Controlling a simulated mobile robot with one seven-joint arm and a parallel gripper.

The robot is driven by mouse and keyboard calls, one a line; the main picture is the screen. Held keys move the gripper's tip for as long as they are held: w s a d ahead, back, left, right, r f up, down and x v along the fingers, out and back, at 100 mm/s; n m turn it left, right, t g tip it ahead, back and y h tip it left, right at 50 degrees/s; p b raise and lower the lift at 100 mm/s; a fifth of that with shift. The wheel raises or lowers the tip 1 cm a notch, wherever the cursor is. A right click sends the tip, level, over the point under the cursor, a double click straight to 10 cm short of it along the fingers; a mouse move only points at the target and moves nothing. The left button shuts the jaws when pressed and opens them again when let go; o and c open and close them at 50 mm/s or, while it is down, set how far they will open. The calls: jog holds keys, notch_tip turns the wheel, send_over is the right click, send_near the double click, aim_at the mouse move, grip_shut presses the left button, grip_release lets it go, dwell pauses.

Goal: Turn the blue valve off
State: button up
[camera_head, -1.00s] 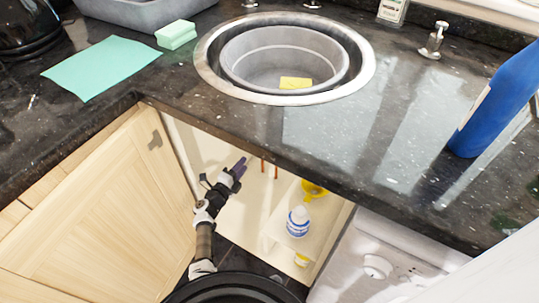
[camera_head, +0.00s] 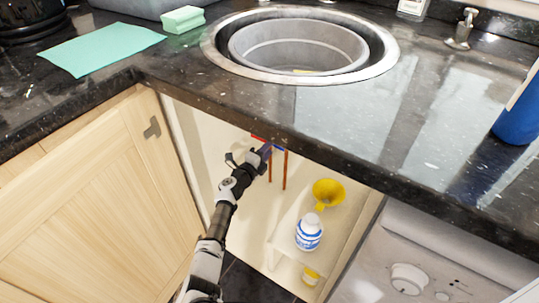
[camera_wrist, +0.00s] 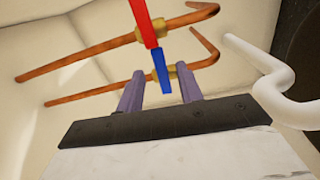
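The blue valve handle (camera_wrist: 162,72) is a short straight lever on a brass body on the lower copper pipe in the wrist view. It stands between the two purple fingers of my gripper (camera_wrist: 159,82), with a visible gap on each side. My gripper is open and not closed on it. In the head view, my gripper (camera_head: 265,151) is inside the open cabinet under the sink, and a bit of the blue handle (camera_head: 279,148) shows near its tips, just below the counter edge.
A red valve handle (camera_wrist: 146,22) on the upper copper pipe is right above the blue one. A white drain pipe (camera_wrist: 270,88) curves at the right. A yellow funnel (camera_head: 328,192) and a white-blue bottle (camera_head: 309,233) are lower right. The open cabinet door (camera_head: 105,195) is left.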

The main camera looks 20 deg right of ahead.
jog(key=shift+b+x, duration=0.4)
jog(key=shift+x, duration=0.5)
grip_shut()
jog(key=shift+f+n+p, duration=0.15)
jog(key=shift+n+p, duration=0.2)
jog(key=shift+n, duration=0.05)
grip_release()
